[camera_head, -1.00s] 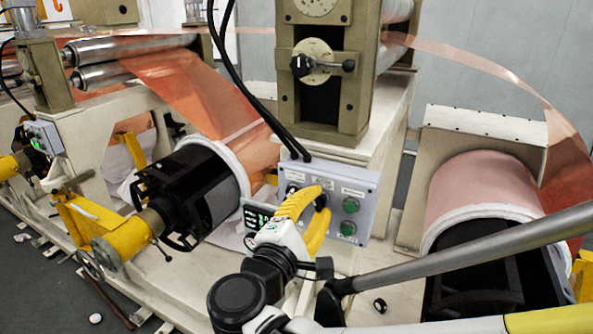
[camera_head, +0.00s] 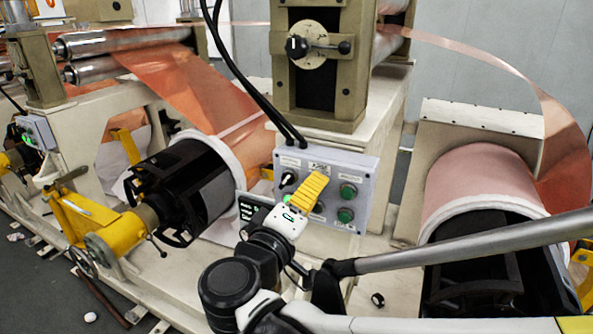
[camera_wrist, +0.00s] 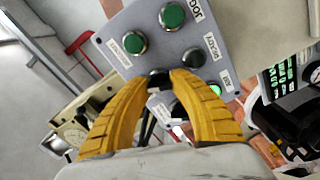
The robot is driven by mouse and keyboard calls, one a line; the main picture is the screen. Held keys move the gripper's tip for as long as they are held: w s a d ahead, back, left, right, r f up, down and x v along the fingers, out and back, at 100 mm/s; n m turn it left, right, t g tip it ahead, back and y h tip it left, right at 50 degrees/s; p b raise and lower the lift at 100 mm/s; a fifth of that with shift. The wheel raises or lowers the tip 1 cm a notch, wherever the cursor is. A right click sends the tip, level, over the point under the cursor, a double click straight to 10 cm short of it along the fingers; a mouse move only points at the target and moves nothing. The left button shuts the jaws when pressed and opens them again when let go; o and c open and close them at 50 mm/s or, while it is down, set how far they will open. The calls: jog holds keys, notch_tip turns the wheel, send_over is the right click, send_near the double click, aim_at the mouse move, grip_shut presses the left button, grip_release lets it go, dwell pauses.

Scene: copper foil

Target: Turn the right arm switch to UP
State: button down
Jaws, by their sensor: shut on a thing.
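The grey control panel (camera_head: 330,160) stands at the centre of the head view, with green buttons and black switches on its face. My gripper (camera_head: 318,176) is at the panel's middle, its yellow fingers covering part of the upper row. In the wrist view my gripper (camera_wrist: 170,76) has its fingertips close together on a small dark switch knob (camera_wrist: 158,74), which is mostly hidden. Its pointing direction and label cannot be read. Another black switch (camera_head: 288,180) sits uncovered to the left of my fingers.
Two green buttons (camera_head: 347,191) sit just right of my fingers. Black cables (camera_head: 235,75) hang above the panel. A copper roll (camera_head: 480,185) stands to the right, and a black roll core (camera_head: 185,190) with a yellow support (camera_head: 125,235) to the left.

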jog(key=shift+m, duration=0.7)
jog(key=c, duration=1.1)
grip_release()
jog(key=v, duration=1.2)
